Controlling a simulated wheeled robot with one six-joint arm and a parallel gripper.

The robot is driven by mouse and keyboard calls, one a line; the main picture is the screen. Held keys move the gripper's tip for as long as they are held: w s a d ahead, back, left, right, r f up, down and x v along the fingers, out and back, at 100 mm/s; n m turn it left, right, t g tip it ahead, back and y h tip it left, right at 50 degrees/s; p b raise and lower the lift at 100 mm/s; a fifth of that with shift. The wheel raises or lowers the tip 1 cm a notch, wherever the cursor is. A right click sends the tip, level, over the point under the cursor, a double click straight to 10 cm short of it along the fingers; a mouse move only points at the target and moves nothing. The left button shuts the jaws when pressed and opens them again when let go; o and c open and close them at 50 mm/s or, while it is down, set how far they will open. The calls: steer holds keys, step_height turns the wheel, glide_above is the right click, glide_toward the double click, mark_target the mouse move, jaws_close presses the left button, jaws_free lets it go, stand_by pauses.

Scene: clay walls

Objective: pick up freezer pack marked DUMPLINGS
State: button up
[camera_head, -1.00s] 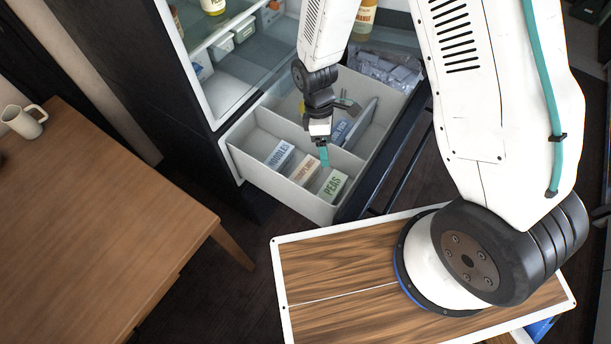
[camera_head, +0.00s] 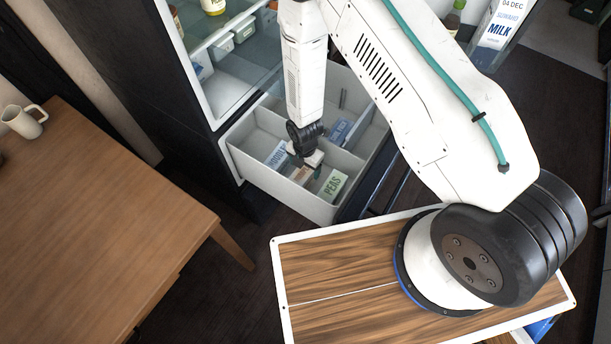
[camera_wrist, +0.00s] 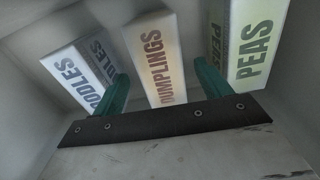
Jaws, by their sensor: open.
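The freezer pack marked DUMPLINGS (camera_wrist: 155,62) is a pale orange box standing between two other packs in the wrist view. My gripper (camera_wrist: 162,88) is open, with one teal finger on each side of the DUMPLINGS pack near its lower end. I cannot tell whether the fingers touch it. In the head view my gripper (camera_head: 308,168) is down inside the open drawer (camera_head: 258,184), over the middle pack. My wrist and gripper hide most of the DUMPLINGS pack (camera_head: 301,175) there.
The NOODLES pack (camera_wrist: 82,75) is close on the left and the PEAS pack (camera_wrist: 250,45) close on the right. Drawer walls and dividers surround them. A blue pack (camera_head: 341,130) lies in another compartment. A wooden table (camera_head: 95,225) with a mug (camera_head: 22,122) stands left.

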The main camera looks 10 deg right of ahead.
steer(key=shift+f, duration=1.45)
steer(key=c, duration=1.3)
steer(key=shift+o, duration=0.2)
steer(key=shift+r, duration=0.1)
